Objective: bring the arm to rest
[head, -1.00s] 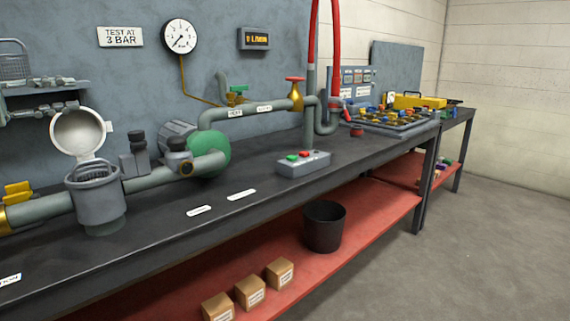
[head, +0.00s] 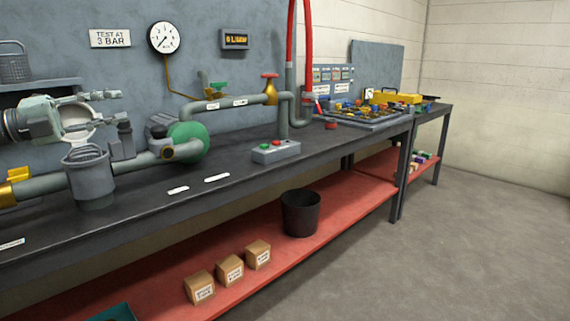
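My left gripper (head: 112,109) comes in from the left edge, in front of the wall and over the workbench (head: 225,192). Its two fingers are spread apart, and nothing shows between them except the background. It overlaps in the picture the raised pale lid of the grey strainer pot (head: 90,180); I cannot tell how close they are. My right gripper is not in view.
A green pump (head: 188,143) and grey pipe run along the bench. A button box (head: 276,151) and a tray of small parts (head: 370,118) stand further right. A black bin (head: 300,213) and cartons (head: 230,270) are on the red lower shelf. The floor at right is clear.

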